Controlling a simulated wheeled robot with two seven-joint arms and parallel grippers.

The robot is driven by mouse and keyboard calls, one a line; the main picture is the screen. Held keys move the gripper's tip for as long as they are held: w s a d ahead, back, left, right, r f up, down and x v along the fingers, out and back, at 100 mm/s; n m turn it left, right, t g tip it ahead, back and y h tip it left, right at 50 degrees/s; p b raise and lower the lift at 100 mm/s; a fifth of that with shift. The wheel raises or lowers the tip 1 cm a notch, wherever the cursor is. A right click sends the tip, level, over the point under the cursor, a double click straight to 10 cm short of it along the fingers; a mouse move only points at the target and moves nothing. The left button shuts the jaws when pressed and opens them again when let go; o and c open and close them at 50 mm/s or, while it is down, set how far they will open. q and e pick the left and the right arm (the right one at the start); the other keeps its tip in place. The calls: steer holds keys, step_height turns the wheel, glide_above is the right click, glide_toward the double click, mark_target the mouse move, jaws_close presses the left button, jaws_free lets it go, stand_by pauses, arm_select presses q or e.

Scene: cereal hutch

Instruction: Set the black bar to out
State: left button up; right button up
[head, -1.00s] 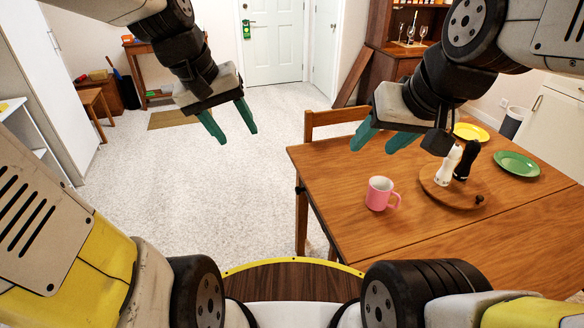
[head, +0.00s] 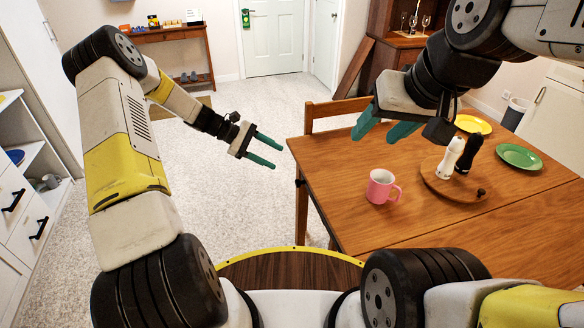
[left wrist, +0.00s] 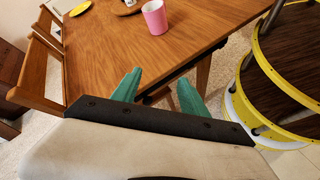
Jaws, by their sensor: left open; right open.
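A small black piece (head: 299,184), which looks like the black bar, sits at the left edge of the wooden table (head: 350,225). In the left wrist view, a dark bar (left wrist: 156,96) shows under the table edge, between my fingers; how far it sticks out is hard to tell. My left gripper (head: 277,154) is open and empty, left of the table edge and pointing at it, apart from the bar in the head view. My left fingers also show in the left wrist view (left wrist: 158,77). My right gripper (head: 375,137) is open and empty above the table's far left part.
A pink mug (head: 380,187) stands near the table's left edge. A round wooden board (head: 440,190) holds a white shaker and a black shaker. Yellow and green plates lie behind. A chair (head: 335,110) stands at the far side. The carpet left of the table is clear.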

mark_target(296, 183)
arm_select(q)
steer(key=w+f+n+t+h, duration=0.25)
steer(key=f+n, duration=0.25)
steer(key=f, duration=0.4)
steer(key=w+f+n+t+h, duration=0.25)
steer(key=f+n+t, duration=0.2)
steer(key=f, duration=0.55)
steer(key=shift+n+g, duration=0.3)
steer(key=shift+n, duration=0.15)
steer(key=x, duration=0.6)
steer(key=shift+s+d+r, duration=0.15)
steer(key=shift+s+d, duration=0.15)
steer(key=shift+d, duration=0.05)
steer(key=shift+c, duration=0.2)
jaws_close()
